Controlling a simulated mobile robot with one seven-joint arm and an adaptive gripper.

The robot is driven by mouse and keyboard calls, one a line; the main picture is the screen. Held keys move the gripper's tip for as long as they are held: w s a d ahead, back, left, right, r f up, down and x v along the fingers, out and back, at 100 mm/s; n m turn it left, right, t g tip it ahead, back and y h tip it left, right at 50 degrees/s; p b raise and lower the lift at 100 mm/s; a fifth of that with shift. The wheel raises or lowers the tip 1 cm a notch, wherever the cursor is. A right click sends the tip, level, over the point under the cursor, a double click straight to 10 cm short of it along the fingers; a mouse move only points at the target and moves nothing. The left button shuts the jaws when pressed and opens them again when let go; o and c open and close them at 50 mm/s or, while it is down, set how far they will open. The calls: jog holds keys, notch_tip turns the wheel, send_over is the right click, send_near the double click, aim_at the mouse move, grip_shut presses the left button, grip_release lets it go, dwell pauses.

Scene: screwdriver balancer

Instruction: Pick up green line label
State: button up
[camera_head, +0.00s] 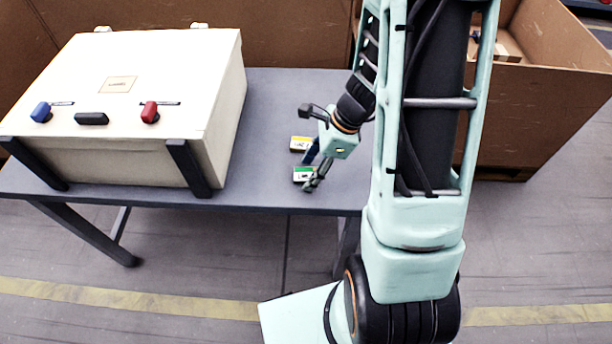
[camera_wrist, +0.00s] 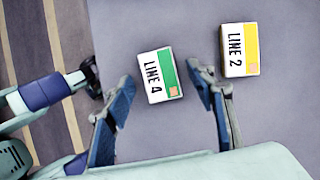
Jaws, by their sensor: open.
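The green line label (camera_wrist: 160,76) is a small white block with a green stripe, marked "LINE 4", lying flat on the grey table. In the head view the green label (camera_head: 302,174) lies near the table's front edge, partly covered by my gripper (camera_head: 313,172). In the wrist view my gripper (camera_wrist: 166,101) is open and empty. Its two blue-padded fingers stand to the left and right of the green label. I cannot tell how far above the table the fingertips are.
A yellow label (camera_wrist: 239,50) marked "LINE 2" lies just beyond the right finger; it also shows in the head view (camera_head: 300,143). A cream box (camera_head: 160,65) with blue, black and red controls fills the table's left (camera_head: 270,95). Brown crates (camera_head: 540,80) stand at the right.

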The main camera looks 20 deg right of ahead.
jog(key=shift+c, duration=0.5)
jog(key=c, duration=0.8)
jog(key=shift+c, duration=0.2)
jog(key=shift+r, duration=0.1)
